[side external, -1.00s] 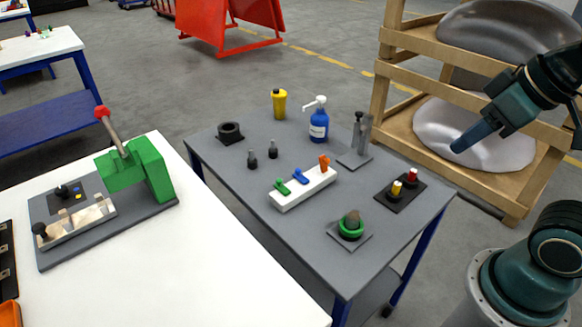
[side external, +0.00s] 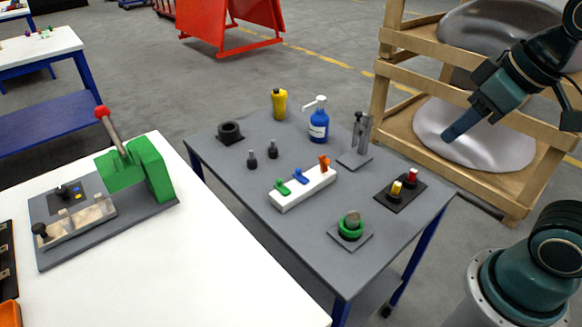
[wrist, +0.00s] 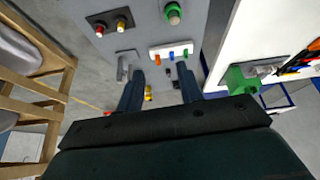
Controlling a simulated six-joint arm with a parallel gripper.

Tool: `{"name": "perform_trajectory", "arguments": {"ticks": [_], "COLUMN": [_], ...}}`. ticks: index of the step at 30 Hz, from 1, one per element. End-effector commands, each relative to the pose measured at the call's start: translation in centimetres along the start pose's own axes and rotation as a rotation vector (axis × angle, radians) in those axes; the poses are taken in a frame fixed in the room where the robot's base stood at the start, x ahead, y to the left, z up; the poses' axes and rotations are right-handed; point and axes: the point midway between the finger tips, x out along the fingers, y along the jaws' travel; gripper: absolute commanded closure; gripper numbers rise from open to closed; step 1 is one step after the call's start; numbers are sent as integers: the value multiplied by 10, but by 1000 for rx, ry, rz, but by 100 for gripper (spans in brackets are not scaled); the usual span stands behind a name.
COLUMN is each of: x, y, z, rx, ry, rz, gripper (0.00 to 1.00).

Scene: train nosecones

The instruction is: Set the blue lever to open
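The blue lever (side external: 301,175) is the middle one of three on a white block (side external: 303,190) on the grey table. It leans low to the left, like the green lever (side external: 282,187), while the orange lever (side external: 324,162) stands more upright. My gripper (side external: 449,136) hangs in the air to the right of the table, well apart from the block. In the wrist view my gripper (wrist: 160,72) shows two spread fingers with nothing held between them. The white block also shows ahead of the fingers (wrist: 170,48), with the levers small there.
A blue pump bottle (side external: 319,125), a yellow bottle (side external: 279,104) and a grey upright fixture (side external: 364,135) stand behind the block. A red and yellow button plate (side external: 400,192) and a green ring fixture (side external: 351,228) are nearer. A wooden rack (side external: 385,70) stands behind my gripper.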

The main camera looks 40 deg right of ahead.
Motion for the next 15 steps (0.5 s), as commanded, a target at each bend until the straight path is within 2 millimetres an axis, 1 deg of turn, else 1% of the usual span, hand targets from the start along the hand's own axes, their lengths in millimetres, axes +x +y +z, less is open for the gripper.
{"name": "perform_trajectory", "arguments": {"ticks": [1, 8, 15], "x": [1, 10, 29], "y": [0, 0, 0], "z": [-9, -53, -101], "rx": [-15, -109, -211], "ry": [-13, -73, -135], "rz": [-1, -11, -26], "gripper": [63, 63, 63]}}
